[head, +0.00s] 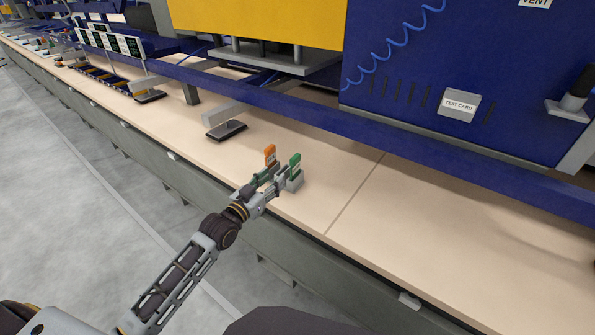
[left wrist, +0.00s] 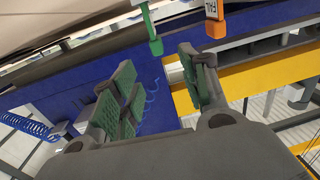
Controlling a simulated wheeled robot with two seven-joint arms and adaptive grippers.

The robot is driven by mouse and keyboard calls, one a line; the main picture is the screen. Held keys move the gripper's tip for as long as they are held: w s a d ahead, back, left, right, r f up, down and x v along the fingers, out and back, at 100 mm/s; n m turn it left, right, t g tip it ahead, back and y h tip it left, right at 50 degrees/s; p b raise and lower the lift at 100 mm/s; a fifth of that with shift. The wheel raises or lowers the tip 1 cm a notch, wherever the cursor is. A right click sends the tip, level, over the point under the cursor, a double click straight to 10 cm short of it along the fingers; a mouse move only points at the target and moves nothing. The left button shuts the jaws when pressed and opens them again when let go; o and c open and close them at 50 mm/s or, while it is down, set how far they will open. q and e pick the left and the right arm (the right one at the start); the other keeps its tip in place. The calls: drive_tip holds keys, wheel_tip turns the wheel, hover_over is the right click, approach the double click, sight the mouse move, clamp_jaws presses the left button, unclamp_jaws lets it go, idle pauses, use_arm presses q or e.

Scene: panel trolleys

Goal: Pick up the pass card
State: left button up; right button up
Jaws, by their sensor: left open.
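The green card (head: 295,161), which I take as the pass card, stands upright in a small grey holder (head: 295,183) near the bench's front edge. An orange card (head: 270,154) stands just left of it. In the left wrist view the orange card (left wrist: 214,20) reads FAIL; the green card (left wrist: 151,28) shows no readable word. My left gripper (head: 274,178) is open and empty, right at the cards. In the left wrist view the green card's end lies just beyond the gap between the fingertips (left wrist: 156,62), apart from them. My right gripper is not in view.
The beige bench (head: 440,215) is clear to the right. A small stand (head: 226,131) is behind and left of the cards. A blue beam (head: 400,139) runs along the bench below the yellow press (head: 255,22) and a blue panel with a TEST CARD label (head: 459,104).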

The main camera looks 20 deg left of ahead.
sight(291, 161)
use_arm(q)
drive_tip(key=shift+d+r, duration=0.15)
drive_tip(key=shift+r, duration=0.05)
drive_tip(key=shift+w, duration=0.15)
drive_tip(key=shift+b+x, duration=0.35)
drive_tip(key=shift+x, duration=3.3)
drive_tip(key=shift+w+d+f, duration=0.1)
drive_tip(key=shift+w+d, duration=0.1)
drive_tip(key=shift+w, duration=0.25)
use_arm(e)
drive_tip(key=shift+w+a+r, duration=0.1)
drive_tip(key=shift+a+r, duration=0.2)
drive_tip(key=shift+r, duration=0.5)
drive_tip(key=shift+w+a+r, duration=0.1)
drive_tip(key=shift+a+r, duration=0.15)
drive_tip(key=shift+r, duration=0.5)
use_arm(q)
drive_tip(key=shift+w, duration=0.1)
